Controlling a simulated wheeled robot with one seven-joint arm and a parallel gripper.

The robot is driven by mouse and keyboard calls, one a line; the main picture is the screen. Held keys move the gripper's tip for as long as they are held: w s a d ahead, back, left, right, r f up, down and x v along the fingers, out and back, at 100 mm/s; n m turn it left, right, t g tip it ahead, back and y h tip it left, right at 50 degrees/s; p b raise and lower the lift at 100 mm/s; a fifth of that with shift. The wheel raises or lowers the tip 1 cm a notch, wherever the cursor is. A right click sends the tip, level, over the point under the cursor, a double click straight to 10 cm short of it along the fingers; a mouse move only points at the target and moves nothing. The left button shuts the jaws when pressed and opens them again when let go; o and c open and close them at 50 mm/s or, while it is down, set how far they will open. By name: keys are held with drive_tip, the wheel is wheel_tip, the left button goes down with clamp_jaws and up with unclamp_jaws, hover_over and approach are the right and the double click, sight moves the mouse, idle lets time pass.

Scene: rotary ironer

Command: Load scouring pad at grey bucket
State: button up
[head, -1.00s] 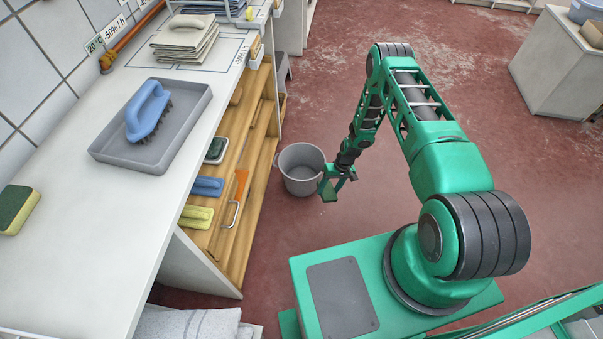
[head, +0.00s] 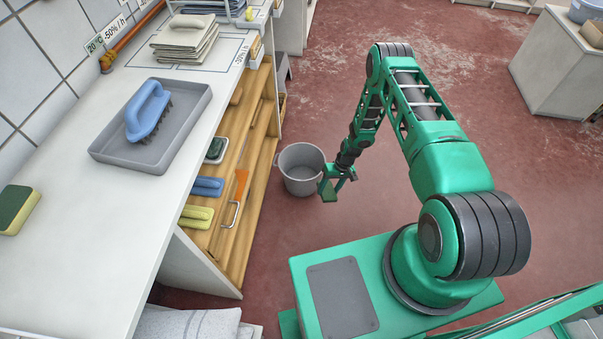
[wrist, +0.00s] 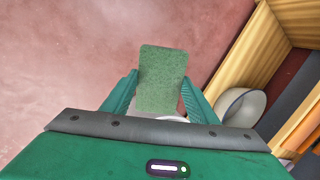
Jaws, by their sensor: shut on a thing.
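The grey bucket (head: 293,181) stands upright on the red floor beside the wooden shelves. My gripper (head: 337,189) is just to the right of the bucket's rim in the head view, partly overlapping its edge. In the wrist view my gripper (wrist: 160,82) is shut on a green scouring pad (wrist: 162,70), which stands up flat between the two fingers. The pad is too small to make out clearly in the head view.
The wooden shelves (head: 262,112) under the white counter (head: 95,235) hold several brushes and stand left of the bucket. On the counter are a grey tray (head: 185,140) with a blue brush and a yellow-green sponge (head: 17,208). The floor right of the bucket is clear.

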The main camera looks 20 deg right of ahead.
sight(326, 191)
drive_tip(key=shift+r, duration=0.1)
idle(0.5)
drive_tip(key=shift+r, duration=1.95)
